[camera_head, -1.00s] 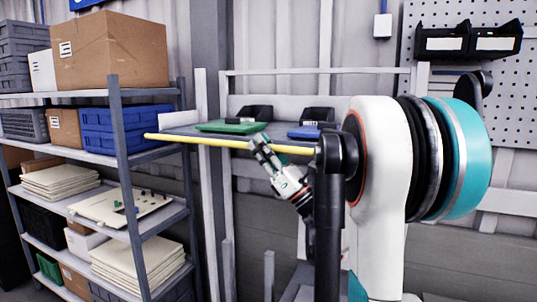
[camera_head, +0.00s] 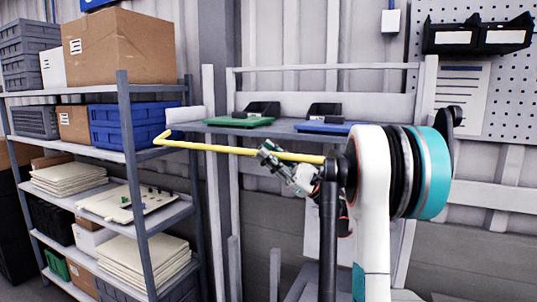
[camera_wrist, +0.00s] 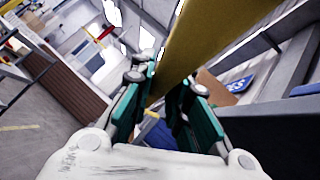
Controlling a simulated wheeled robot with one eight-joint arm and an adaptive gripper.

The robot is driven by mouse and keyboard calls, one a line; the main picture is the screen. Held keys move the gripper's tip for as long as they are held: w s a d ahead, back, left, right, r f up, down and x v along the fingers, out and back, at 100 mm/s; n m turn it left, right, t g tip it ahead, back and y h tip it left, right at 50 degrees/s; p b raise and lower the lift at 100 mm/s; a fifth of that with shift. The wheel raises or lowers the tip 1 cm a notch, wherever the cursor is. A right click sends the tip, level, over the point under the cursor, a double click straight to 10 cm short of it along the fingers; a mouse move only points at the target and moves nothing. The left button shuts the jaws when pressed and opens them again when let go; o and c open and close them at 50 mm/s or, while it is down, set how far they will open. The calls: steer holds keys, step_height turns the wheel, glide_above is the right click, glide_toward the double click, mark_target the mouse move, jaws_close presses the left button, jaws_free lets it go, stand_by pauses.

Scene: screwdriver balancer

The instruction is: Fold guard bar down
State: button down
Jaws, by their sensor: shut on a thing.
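The guard bar (camera_head: 225,150) is a long yellow bar in front of the rear worktop. In the head view it runs nearly level, with a short bent end at the left. Its right end reaches my arm, which hides what it joins. My gripper (camera_head: 266,152) is on the bar, right of its middle. In the wrist view my gripper (camera_wrist: 168,92) has its two green fingers on either side of the yellow bar (camera_wrist: 212,40), which runs up and to the right. The fingers are shut on it.
The rear worktop (camera_head: 285,129) holds a green tray (camera_head: 238,122) and a blue tray (camera_head: 328,127) just behind the bar. A loaded shelf rack (camera_head: 133,170) stands at the left, close to the bar's bent end. A pegboard (camera_head: 505,90) with black bins hangs at the right.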

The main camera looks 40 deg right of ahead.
steer(key=shift+f, duration=0.1)
stand_by(0.3)
steer(key=c, duration=1.5)
jaws_free()
steer(key=shift+c, duration=0.2)
steer(key=v, duration=1.2)
steer(key=shift+d, duration=0.15)
